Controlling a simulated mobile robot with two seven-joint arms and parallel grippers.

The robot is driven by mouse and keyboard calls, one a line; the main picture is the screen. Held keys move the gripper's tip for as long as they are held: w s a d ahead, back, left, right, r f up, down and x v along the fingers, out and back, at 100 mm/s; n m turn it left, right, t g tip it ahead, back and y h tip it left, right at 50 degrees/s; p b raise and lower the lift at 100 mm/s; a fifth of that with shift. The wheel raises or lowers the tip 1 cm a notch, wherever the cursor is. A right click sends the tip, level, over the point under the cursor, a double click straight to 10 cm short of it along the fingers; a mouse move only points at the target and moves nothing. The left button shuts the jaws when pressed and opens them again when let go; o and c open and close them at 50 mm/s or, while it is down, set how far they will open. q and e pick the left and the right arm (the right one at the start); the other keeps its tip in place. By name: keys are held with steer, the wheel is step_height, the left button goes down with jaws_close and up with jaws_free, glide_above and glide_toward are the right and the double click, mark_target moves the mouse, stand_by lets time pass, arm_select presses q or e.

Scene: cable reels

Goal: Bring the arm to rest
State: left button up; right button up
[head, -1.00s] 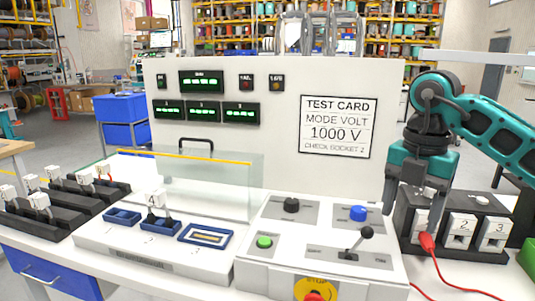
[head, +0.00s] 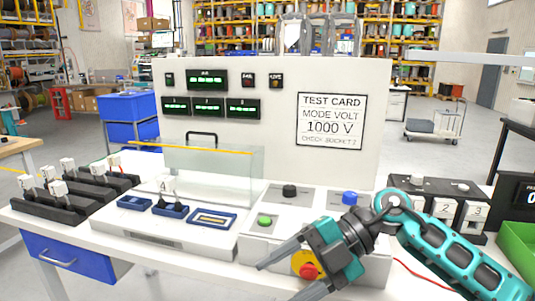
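My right arm comes in from the right, and its teal and black gripper (head: 278,283) hangs in front of the control panel (head: 255,249). The two dark fingers point left and are spread wide apart, with nothing between them. The gripper is in front of the red stop button (head: 309,271) and partly covers its yellow surround. The lever on the panel is hidden behind the arm. My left gripper is not in view.
A white tester with a test card (head: 332,120) stands behind the panel. A clear guard (head: 210,160) and blue sockets (head: 171,210) are left of the gripper.

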steer(key=w+d+f+m+t+h, duration=0.1)
steer(key=d+f+m+t, duration=0.3)
steer(key=m+t, duration=0.75)
steer(key=w+d+f+m+t, duration=0.2)
steer(key=f+m+t, duration=0.3)
steer(key=m+t, duration=0.6)
steer(key=s+d+f+m+g+h, duration=0.3)
steer(key=s+f, duration=0.4)
steer(key=f, duration=0.3)
steer(key=s+d+f+m+g+h, duration=0.4)
steer(key=s+d+f+g+h, duration=0.1)
steer(key=f, duration=0.6)
steer(key=shift+s+d+h, duration=0.45)
steer(key=shift+s+h, duration=0.05)
steer(key=shift+s, duration=0.6)
steer(key=shift+r+m, duration=0.1)
steer(key=shift+m, duration=0.15)
